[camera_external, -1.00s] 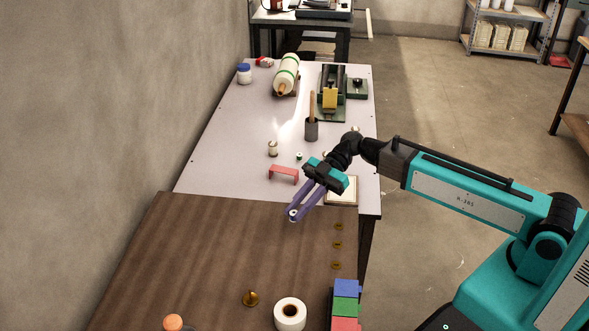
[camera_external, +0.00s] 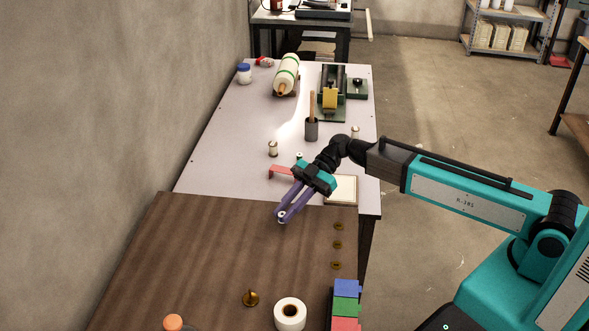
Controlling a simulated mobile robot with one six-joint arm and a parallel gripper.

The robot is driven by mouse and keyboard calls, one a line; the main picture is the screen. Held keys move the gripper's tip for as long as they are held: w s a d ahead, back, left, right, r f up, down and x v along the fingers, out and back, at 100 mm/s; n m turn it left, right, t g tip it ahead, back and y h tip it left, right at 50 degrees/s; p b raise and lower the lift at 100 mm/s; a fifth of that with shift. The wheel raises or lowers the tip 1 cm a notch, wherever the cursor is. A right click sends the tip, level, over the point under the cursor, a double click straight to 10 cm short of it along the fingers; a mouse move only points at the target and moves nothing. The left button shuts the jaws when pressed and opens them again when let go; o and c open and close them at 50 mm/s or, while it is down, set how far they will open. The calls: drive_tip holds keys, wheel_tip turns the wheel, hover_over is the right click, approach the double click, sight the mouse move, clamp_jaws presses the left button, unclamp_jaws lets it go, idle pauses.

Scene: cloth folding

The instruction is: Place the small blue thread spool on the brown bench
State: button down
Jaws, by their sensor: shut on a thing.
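My gripper (camera_external: 284,214) has two purple fingers pointing down and to the left. They are shut on a small spool (camera_external: 281,217), of which a pale end with a dark centre shows at the fingertips. Its blue colour cannot be made out at this size. The spool is over the far part of the brown bench (camera_external: 200,255), near the bench's far edge. I cannot tell whether it touches the wood or hangs just above it.
A white tape roll (camera_external: 290,314), brass pieces (camera_external: 251,298) and coloured blocks (camera_external: 346,306) stand on the bench. Its middle left is clear.

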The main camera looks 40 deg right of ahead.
drive_tip(key=shift+f, duration=1.1)
drive_tip(key=shift+f, duration=0.15)
drive_tip(key=c, duration=1.6)
unclamp_jaws()
drive_tip(key=shift+c, duration=0.2)
drive_tip(key=shift+r, duration=0.2)
drive_tip(key=b+v, duration=0.1)
drive_tip(key=v, duration=1.1)
drive_tip(key=shift+f, duration=0.1)
